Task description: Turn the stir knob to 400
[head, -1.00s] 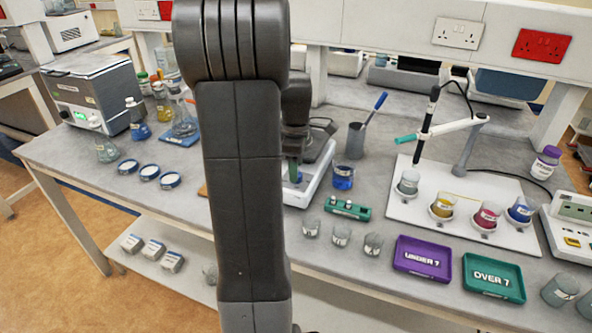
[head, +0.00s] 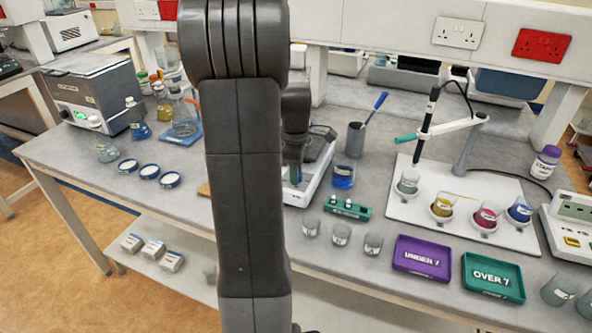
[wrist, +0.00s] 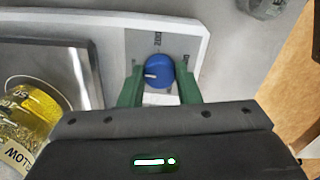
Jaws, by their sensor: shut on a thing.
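The stir knob (wrist: 158,68) is a round blue knob with a white pointer line, on a grey panel at the front of a white stirrer (wrist: 185,25). In the wrist view its pointer faces left. In the head view my gripper (head: 293,173) is low at the stirrer (head: 318,178). My arm hides part of the stirrer there, and the knob cannot be seen.
A beaker of yellow liquid (wrist: 32,112) stands on the stirrer's dark plate, close to my gripper. A blue beaker (head: 343,177) and a green rack (head: 347,208) are right of the stirrer. Several empty beakers (head: 341,235) stand near the bench's front edge.

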